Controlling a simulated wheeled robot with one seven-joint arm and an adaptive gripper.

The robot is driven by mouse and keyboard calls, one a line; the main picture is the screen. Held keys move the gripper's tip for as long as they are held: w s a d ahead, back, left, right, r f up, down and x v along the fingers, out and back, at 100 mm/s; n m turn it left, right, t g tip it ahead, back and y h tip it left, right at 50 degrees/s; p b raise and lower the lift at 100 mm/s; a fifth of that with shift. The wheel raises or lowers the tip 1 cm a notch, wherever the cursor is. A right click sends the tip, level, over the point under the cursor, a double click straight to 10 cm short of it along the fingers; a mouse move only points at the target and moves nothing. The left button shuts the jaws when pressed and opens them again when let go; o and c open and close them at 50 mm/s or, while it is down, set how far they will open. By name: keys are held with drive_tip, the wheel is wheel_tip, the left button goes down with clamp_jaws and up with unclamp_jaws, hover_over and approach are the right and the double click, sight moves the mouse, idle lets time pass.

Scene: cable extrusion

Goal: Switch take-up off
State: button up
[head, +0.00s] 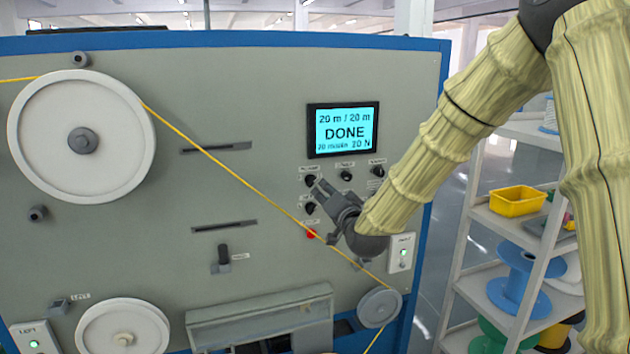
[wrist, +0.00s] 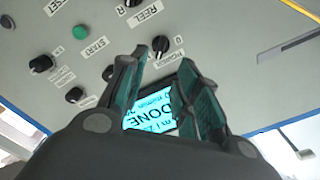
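The display (head: 343,130) reads "20 m / 20 m DONE" and shows upside down in the wrist view (wrist: 150,112). Black knobs sit below it, including one at left (head: 310,181) and one in the middle (head: 346,176). My gripper (head: 326,211) is close to the panel, over the lower controls, and hides some of them. In the wrist view my gripper (wrist: 163,58) is open and empty. A black knob (wrist: 160,45) with a "0" beside it shows between its fingertips, apparently untouched. I cannot read which knob is labelled take-up.
The green START button (wrist: 80,32), other knobs (wrist: 41,64) and the "REEL" label (wrist: 147,14) are close by. A yellow cable (head: 225,165) crosses the panel behind or near my gripper. A red button (head: 311,233) sits below. A shelf with a yellow bin (head: 517,203) stands right.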

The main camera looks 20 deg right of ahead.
sight(314, 182)
drive_tip(key=w+p, duration=0.2)
drive_tip(key=w, duration=0.3)
drive_tip(key=w+p, duration=0.2)
drive_tip(key=w, duration=0.2)
drive_tip(key=shift+w+a+f+p, duration=0.1)
drive_tip(key=shift+w+a+p, duration=0.1)
drive_tip(key=shift+w+p, duration=0.15)
clamp_jaws()
